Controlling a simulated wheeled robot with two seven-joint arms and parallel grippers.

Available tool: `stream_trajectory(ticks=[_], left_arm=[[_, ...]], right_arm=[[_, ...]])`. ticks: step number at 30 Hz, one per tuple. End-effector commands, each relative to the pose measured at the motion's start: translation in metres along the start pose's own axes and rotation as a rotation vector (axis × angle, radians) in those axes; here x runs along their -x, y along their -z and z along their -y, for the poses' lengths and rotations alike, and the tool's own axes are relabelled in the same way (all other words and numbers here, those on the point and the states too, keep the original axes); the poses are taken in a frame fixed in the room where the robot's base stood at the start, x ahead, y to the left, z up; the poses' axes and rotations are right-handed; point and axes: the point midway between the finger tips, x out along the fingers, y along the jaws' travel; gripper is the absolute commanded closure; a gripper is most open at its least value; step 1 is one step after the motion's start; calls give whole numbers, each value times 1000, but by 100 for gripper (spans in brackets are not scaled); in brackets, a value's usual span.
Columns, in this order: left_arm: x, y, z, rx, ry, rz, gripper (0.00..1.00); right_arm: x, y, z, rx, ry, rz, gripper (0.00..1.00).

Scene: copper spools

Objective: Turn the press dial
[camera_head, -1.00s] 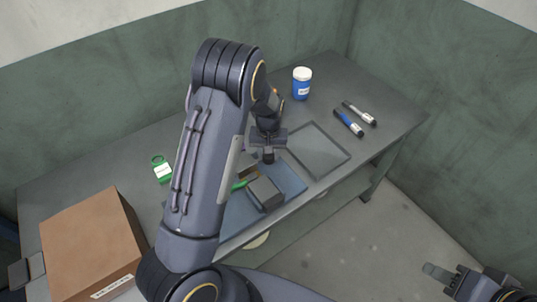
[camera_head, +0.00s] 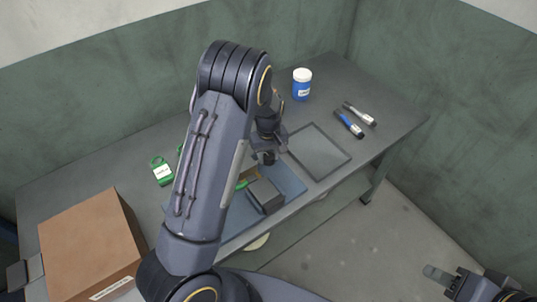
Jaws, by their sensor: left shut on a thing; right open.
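The press is a grey block-like device (camera_head: 265,194) on a blue mat (camera_head: 288,178), partly hidden behind my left arm. A green part (camera_head: 241,185) shows at its left side. I cannot make out the dial clearly. My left gripper (camera_head: 268,158) points down just above and behind the grey block. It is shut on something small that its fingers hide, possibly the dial. My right gripper (camera_head: 446,278) is open and empty at the lower right, over the floor and away from the table.
A grey tray (camera_head: 330,165) lies right of the mat. A green-labelled item (camera_head: 161,171) and a cardboard box (camera_head: 88,245) are at the left.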

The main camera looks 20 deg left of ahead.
Motion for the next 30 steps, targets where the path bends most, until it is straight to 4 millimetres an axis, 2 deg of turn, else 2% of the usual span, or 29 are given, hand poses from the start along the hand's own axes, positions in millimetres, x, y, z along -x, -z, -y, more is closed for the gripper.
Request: stream_trajectory(ticks=[7,8,12,23,30], left_arm=[[0,0,0,-1,0,0,86],[0,0,0,-1,0,0,60],[0,0,0,-1,0,0,42],[6,0,-1,-1,-2,-1,41],[44,1,-2,-2,-5,-4,41]], right_arm=[[0,0,0,0,0,0,59],[0,0,0,0,0,0,59],[0,0,0,0,0,0,59],[0,0,0,0,0,0,59],[-2,-1,-1,0,0,0,59]])
